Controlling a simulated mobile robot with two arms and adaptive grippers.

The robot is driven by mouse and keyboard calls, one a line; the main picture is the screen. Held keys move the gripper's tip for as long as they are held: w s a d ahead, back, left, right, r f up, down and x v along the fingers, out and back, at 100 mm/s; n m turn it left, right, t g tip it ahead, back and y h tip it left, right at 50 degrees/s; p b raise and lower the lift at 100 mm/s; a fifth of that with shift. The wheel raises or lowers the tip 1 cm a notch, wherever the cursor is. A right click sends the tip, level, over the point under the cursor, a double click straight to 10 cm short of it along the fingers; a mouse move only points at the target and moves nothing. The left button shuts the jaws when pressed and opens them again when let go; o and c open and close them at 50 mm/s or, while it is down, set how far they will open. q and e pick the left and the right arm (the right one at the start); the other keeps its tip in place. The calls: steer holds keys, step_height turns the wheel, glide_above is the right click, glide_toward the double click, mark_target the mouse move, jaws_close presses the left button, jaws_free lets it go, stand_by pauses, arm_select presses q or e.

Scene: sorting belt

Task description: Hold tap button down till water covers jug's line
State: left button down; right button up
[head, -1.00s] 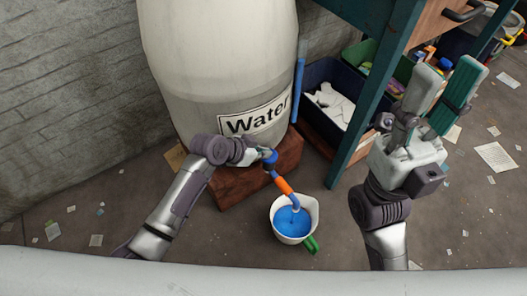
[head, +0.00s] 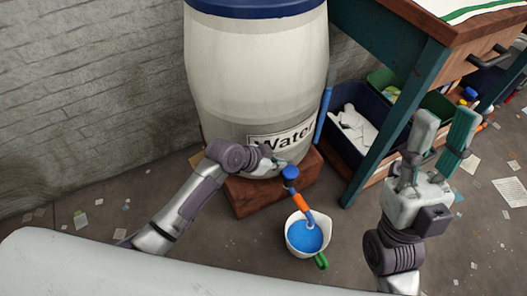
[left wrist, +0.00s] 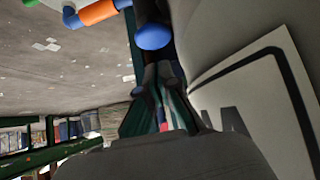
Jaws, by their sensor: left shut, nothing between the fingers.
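The white jug (head: 291,240) with a green handle stands on the floor under the tap and holds blue water (head: 306,239). Its line cannot be made out. The orange-and-blue tap (head: 301,201) sticks out from the barrel, its spout over the jug. The blue tap button (head: 290,173) is in clear view, also in the left wrist view (left wrist: 152,36). My left gripper (head: 279,164) is shut and empty, close to the barrel and just left of the button, apart from it. My right gripper (head: 437,145) is open and empty, raised at the right.
The barrel (head: 250,80) labelled "Water" stands on a brown block (head: 250,195) against the brick wall. A teal-legged workbench (head: 395,110) is to the right, with a dark blue bin (head: 350,133) beneath. Scraps of paper litter the floor.

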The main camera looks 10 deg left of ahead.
arm_select(q)
steer(key=p+v, duration=0.2)
steer(key=v, duration=0.4)
steer(key=shift+r+p, duration=0.35)
steer(key=shift+r, duration=0.1)
arm_select(e)
steer(key=w+a+f+g+h, duration=0.1)
steer(key=w+f+g+h, duration=0.1)
steer(key=w+f+g, duration=0.5)
steer(key=shift+w+f+g+h, duration=0.4)
steer(key=shift+w+g, duration=0.3)
steer(key=shift+w, duration=0.85)
arm_select(q)
steer(key=shift+s, duration=0.1)
arm_select(e)
steer(key=shift+a, duration=0.1)
